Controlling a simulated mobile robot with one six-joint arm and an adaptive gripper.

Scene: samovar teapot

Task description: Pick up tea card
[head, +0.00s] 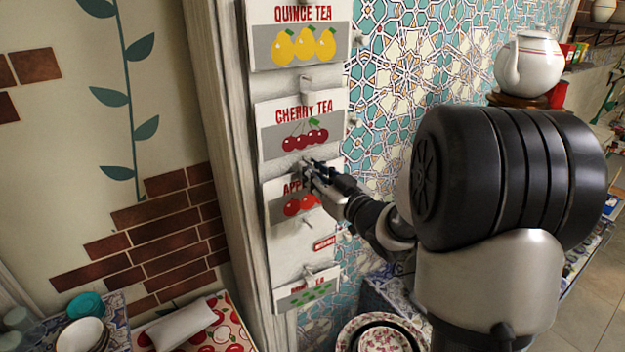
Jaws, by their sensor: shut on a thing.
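Several white tea cards hang one above another on a pale board. The quince tea card (262,48) is at the top, with the cherry tea card (268,142) below it. The apple tea card (276,212) is under that, its lettering partly covered by my gripper. A lower card with green marks (287,301) has lettering too small to read surely. My gripper (314,168) is shut at the top edge of the apple tea card, just below the cherry tea card. Its fingertips are small and partly hidden, and the card still lies close to the board.
Pegs stick out from the board (290,245) around the cards. A white teapot (533,66) stands at the upper right. A patterned plate (346,334) is below the board. Bowls (80,335) and a rolled white cloth (182,325) lie at the lower left.

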